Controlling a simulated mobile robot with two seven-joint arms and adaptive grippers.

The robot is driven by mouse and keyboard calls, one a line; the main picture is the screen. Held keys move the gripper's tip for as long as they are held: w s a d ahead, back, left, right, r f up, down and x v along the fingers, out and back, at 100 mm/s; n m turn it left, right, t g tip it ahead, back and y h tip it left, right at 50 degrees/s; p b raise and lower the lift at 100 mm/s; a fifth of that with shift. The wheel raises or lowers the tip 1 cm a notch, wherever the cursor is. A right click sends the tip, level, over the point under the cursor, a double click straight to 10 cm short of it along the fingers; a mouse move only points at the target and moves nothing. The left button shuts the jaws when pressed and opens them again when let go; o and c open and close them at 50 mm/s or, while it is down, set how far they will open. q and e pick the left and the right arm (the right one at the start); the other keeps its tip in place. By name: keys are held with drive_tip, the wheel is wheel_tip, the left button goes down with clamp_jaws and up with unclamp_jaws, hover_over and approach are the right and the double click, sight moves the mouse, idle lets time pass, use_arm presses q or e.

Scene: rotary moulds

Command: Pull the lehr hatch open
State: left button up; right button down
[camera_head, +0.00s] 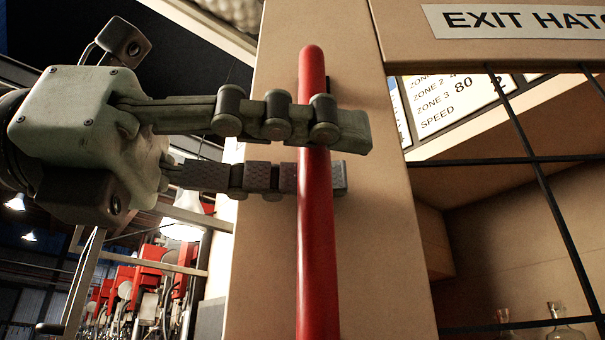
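The red bar handle (317,250) stands upright in front of a tan panel (375,270), which I take to be the hatch's edge. My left gripper (330,155) comes in from the left with its fingers around the bar. The upper finger passes in front of the bar and the lower, textured finger passes behind it. I cannot tell whether both pads press on the bar. The bar's lower end is out of view. A sign reading "EXIT HAT" (515,21), cut off by the picture edge, is at the top right. My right gripper is not in view.
A black wire grid (535,160) covers an opening on the right, with glass bottles (562,322) behind it. A zone and speed notice (455,100) is partly hidden. Red machinery (150,270) and hanging lamps (183,230) stand far back on the left.

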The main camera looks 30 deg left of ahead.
use_arm(q)
drive_tip(key=v, duration=1.2)
